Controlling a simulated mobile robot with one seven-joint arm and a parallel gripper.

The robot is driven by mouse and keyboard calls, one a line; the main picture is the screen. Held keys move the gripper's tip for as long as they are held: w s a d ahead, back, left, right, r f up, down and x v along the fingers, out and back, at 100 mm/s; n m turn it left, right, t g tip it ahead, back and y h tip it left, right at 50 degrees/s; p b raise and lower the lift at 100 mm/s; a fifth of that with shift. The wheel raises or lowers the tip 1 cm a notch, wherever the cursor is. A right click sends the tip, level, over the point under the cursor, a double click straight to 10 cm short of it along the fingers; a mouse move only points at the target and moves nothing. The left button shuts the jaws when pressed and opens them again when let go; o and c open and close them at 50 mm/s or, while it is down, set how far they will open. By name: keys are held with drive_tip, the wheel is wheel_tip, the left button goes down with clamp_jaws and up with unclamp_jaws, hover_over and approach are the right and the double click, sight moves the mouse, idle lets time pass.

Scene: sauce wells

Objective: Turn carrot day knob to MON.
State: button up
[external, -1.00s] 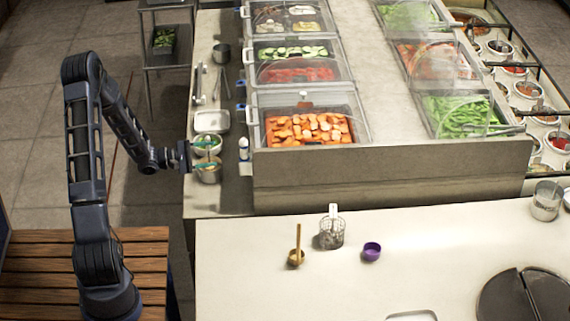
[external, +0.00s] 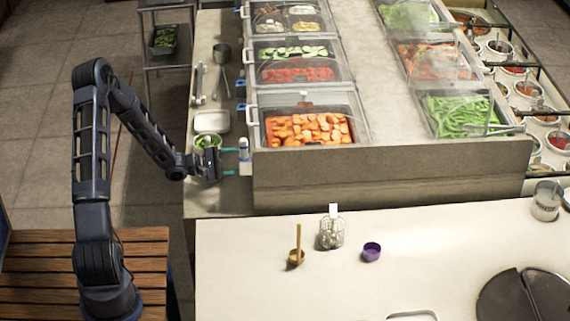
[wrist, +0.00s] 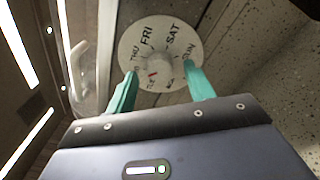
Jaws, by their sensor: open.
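The carrot day knob (wrist: 155,63) is a pale raised grip at the middle of a round white dial (wrist: 130,42) printed with day names. THU, FRI, SAT and SUN read clearly; the lower labels are small and partly hidden by my fingers. A red mark on the knob points down, near what looks like TUE. My gripper (wrist: 162,88) is open, with one teal finger on each side of the dial's lower part; I cannot tell whether they touch it. In the external view, my gripper (external: 235,161) reaches right to the counter's side, below the orange carrot bin (external: 357,138).
A small bowl of greens (external: 208,141) and a white tray (external: 211,121) sit on the ledge close behind my gripper. A clear bin lid with a handle (wrist: 77,62) is at the left in the wrist view. The front counter (external: 270,290) holds a purple cup (external: 372,251).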

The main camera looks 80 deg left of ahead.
drive_tip(key=shift+w+a, duration=0.1)
drive_tip(key=shift+w, duration=0.7)
drive_tip(key=c, duration=1)
drive_tip(key=shift+o, duration=0.2)
drive_tip(key=shift+n, duration=0.3)
drive_tip(key=shift+a+r+n+g+h, duration=0.1)
drive_tip(key=shift+n+g+h, duration=0.2)
drive_tip(key=shift+n, duration=3.55)
drive_tip(key=shift+a+n+g+h, duration=0.15)
drive_tip(key=shift+n+h, duration=0.25)
drive_tip(key=shift+n, duration=3.45)
drive_tip(key=shift+d, duration=0.1)
